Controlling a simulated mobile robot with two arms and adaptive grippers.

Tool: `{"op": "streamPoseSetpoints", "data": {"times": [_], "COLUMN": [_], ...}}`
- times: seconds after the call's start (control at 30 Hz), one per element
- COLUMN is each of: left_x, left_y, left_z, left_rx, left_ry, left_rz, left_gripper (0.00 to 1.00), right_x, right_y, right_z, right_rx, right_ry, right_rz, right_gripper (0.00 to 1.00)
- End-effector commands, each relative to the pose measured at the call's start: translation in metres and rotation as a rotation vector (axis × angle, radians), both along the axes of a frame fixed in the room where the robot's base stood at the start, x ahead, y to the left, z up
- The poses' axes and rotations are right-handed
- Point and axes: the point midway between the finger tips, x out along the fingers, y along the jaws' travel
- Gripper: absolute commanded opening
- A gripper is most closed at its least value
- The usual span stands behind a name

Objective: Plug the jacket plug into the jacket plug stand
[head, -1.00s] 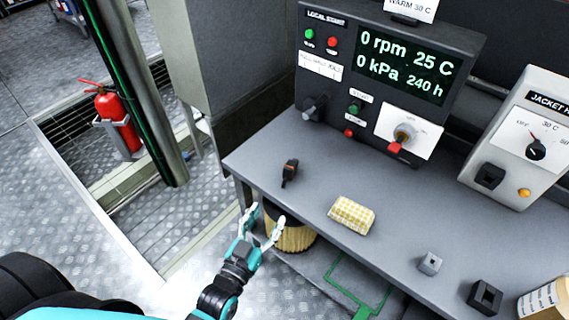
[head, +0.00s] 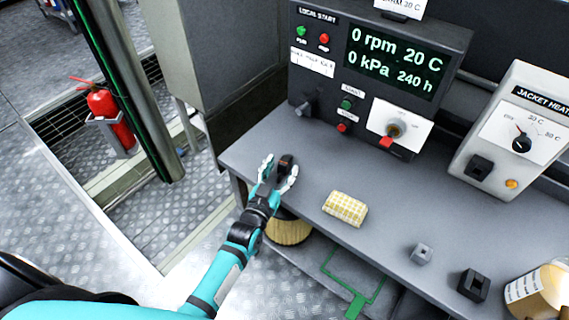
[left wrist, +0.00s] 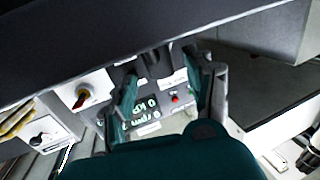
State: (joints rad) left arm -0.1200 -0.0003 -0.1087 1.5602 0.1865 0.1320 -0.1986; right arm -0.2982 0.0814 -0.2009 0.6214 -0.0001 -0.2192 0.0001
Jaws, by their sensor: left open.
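A small dark plug with a brownish part (head: 286,163), which looks like the jacket plug, stands near the left end of the grey bench. My left gripper (head: 278,172) is open at the bench edge, with its fingers on either side of the plug; I cannot tell whether they touch it. In the left wrist view a dark shape, likely the plug (left wrist: 155,62), shows between the spread fingers. A black block with an opening (head: 474,285) sits at the front right of the bench and may be the jacket plug stand. My right gripper is not in view.
A yellow checked cloth (head: 345,208) and a small grey block (head: 421,253) lie on the bench. A control panel (head: 375,75) and the jacket heater box (head: 515,135) stand behind. A labelled jar (head: 537,292) is at the right. The middle bench is mostly clear.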

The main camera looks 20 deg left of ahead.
Motion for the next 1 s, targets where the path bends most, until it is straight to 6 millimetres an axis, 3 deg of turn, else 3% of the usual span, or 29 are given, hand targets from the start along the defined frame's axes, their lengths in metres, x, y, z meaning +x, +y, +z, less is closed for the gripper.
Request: {"op": "streamPoseSetpoints", "data": {"times": [0.2,0.5,0.9,1.0], "left_x": [0.030,0.034,0.034,0.034], "left_y": [0.000,0.000,0.000,0.000], "left_z": [0.001,0.000,0.000,0.000], "left_rx": [0.000,-0.001,-0.001,-0.001], "left_ry": [-0.001,0.000,0.000,-0.001], "left_rz": [-0.001,-0.001,0.000,0.000], "left_gripper": [0.54,0.53,0.00,0.00], "right_x": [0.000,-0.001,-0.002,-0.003], "right_y": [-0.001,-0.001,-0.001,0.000], "right_z": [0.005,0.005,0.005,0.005], "right_rx": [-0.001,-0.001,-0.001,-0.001], "right_ry": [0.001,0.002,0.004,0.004], "right_rz": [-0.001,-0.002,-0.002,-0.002], "right_gripper": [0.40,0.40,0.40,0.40]}}
